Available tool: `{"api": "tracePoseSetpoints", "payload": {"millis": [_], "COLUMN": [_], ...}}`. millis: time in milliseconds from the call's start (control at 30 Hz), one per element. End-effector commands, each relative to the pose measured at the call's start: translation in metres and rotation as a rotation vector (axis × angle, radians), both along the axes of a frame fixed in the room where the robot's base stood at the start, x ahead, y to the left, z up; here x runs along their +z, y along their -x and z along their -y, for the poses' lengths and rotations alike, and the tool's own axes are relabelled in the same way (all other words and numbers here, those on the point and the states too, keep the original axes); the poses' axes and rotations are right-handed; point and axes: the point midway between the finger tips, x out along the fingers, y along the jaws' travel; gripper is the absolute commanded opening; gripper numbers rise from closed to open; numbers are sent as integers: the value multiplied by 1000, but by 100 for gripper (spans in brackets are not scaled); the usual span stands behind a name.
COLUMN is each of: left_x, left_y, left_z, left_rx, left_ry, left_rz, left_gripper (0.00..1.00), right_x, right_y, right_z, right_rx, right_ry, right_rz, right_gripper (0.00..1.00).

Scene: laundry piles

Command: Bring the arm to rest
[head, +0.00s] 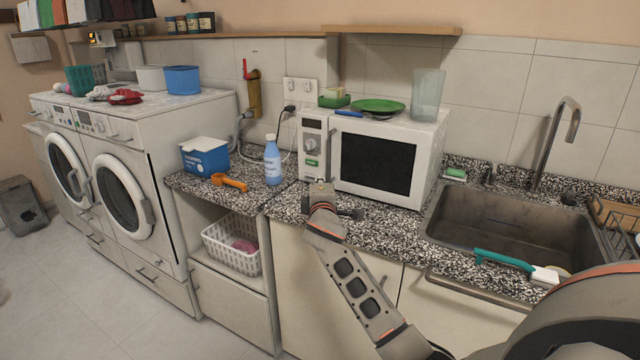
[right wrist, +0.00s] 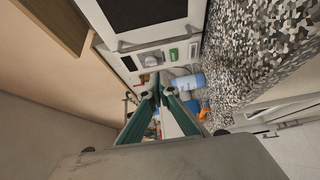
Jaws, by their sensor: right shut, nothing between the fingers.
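My right arm comes in from the lower right of the head view and reaches over the front of the speckled counter. Its gripper (head: 322,188) is in front of the microwave's left side, and I cannot tell its exact height over the counter. In the right wrist view its two green-edged fingers (right wrist: 158,92) come together at the tips, with nothing held between them. My left gripper is in neither view.
Near the right gripper are the microwave (head: 378,165), a blue bottle (head: 272,160), an orange scoop (head: 229,182) and a blue box (head: 205,156). The sink (head: 436,212) with a teal-handled brush (head: 503,260) lies right. Washing machines (head: 145,120) stand left. The floor (head: 60,270) there is largely clear.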

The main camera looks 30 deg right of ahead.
Motion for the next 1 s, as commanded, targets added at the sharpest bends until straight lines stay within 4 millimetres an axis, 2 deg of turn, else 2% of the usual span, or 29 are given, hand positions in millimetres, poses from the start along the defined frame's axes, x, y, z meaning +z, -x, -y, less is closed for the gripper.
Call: {"api": "tracePoseSetpoints", "payload": {"millis": [133,400,467,533,567,667,767,800,867,1000], "left_x": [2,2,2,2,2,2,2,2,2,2], "left_y": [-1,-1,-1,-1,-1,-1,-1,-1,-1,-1], "left_z": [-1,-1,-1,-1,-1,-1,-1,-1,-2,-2], "left_rx": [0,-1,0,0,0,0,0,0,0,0], "left_ry": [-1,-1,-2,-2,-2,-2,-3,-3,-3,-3], "left_rz": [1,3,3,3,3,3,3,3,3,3], "left_gripper": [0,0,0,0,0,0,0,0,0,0], "right_x": [0,-1,-7,-22,-32,-80,-137,-160,-191,-259], "right_y": [13,18,19,22,24,39,64,76,96,152], "right_z": [-8,-10,-12,-19,-23,-45,-74,-86,-104,-146], "right_rx": [1,1,7,27,39,100,170,196,229,287], "right_ry": [-1,-1,-8,-31,-47,-129,-251,-306,-390,-600], "right_rz": [0,-2,-5,-13,-19,-42,-72,-84,-103,-151], "right_gripper": [0,0,0,0,0,0,0,0,0,0]}}
